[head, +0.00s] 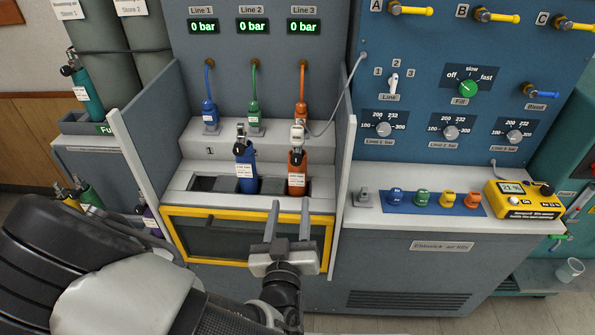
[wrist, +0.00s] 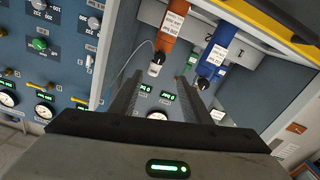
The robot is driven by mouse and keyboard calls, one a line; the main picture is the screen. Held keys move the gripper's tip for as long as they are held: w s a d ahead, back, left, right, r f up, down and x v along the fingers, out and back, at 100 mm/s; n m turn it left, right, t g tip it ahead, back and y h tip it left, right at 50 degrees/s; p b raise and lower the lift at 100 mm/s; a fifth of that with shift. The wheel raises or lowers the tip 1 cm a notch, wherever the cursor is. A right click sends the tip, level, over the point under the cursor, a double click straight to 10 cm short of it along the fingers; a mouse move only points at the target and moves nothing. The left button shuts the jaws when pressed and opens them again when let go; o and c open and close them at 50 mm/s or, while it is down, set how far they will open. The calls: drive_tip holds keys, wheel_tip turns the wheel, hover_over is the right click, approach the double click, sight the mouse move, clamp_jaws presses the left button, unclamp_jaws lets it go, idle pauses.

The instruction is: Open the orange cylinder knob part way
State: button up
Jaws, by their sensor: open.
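The orange cylinder (head: 297,181) stands upright in the right slot of the bench rack, a white connector (head: 298,131) over its top. Its small dark knob (head: 297,157) faces the front. In the wrist view, turned round, the orange cylinder (wrist: 173,24) points down from the top, its valve end (wrist: 155,66) close in the picture to the fingertips. My gripper (head: 288,206) is open and empty, in front of and below the cylinder in the head view. It also shows in the wrist view (wrist: 158,80), its fingers apart. I see no contact with the knob.
A blue cylinder (head: 246,176) stands just left of the orange one. A thin grey hose (head: 347,88) runs from the connector to the right panel. A yellow-framed door (head: 245,263) lies below the rack, and side panels (head: 144,150) flank the bay. All three line displays (head: 252,26) read 0 bar.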

sight(296, 162)
drive_tip(key=w, duration=1.5)
drive_tip(key=shift+w+d, duration=0.15)
drive_tip(key=shift+d, duration=0.15)
drive_tip(key=c, duration=1)
